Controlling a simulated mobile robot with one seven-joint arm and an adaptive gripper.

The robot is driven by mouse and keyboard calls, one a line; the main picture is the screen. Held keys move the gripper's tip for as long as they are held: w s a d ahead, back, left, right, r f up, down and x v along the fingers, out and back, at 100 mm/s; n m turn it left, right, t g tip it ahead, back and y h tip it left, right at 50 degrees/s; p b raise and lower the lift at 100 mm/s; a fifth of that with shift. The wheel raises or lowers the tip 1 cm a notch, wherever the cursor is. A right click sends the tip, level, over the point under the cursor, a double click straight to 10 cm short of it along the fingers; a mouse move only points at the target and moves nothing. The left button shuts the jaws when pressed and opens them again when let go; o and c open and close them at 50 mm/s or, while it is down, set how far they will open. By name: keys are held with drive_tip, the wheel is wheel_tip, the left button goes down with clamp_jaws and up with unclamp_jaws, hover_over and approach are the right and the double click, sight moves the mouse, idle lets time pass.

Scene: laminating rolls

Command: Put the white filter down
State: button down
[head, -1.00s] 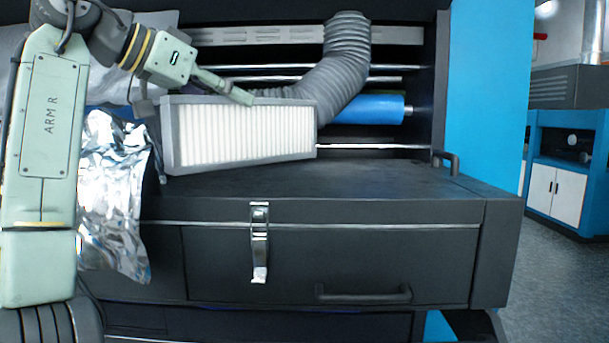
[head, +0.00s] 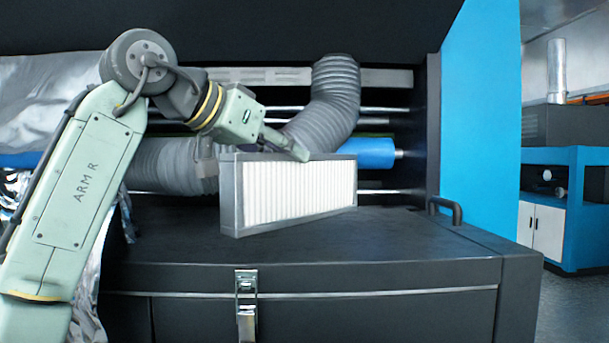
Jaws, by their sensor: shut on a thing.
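The white filter (head: 298,192) is a pleated white panel in a grey frame, in the middle of the head view. It is upright, with its pleated face turned toward me and slightly to the right. My gripper (head: 298,152) is shut on the filter's top edge, coming from the upper left. The filter is over the dark cabinet top (head: 400,238); I cannot tell whether its lower edge touches that surface. The far fingertip is hidden behind the frame.
A grey corrugated hose (head: 335,100) and a blue roller (head: 370,153) are behind the filter. Silver foil (head: 45,95) hangs at the left. A handle (head: 446,208) stands at the cabinet's right end. The cabinet top is clear in front and to the right of the filter.

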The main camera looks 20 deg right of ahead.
drive_tip(key=shift+s+d, duration=0.25)
drive_tip(key=shift+d, duration=0.35)
drive_tip(key=shift+s+d, duration=0.2)
drive_tip(key=shift+d, duration=0.4)
drive_tip(key=shift+s+d+f+p, duration=0.15)
drive_tip(key=shift+f+p, duration=0.1)
drive_tip(key=shift+f, duration=0.7)
drive_tip(key=shift+w+d+f+p, duration=0.15)
drive_tip(key=shift+f+p, duration=0.1)
drive_tip(key=shift+f, duration=0.65)
drive_tip(key=shift+s+f, duration=0.1)
drive_tip(key=shift+f, duration=0.05)
drive_tip(key=c, duration=1.1)
unclamp_jaws()
drive_tip(key=b+v, duration=0.2)
drive_tip(key=v, duration=1)
drive_tip(key=shift+b, duration=0.35)
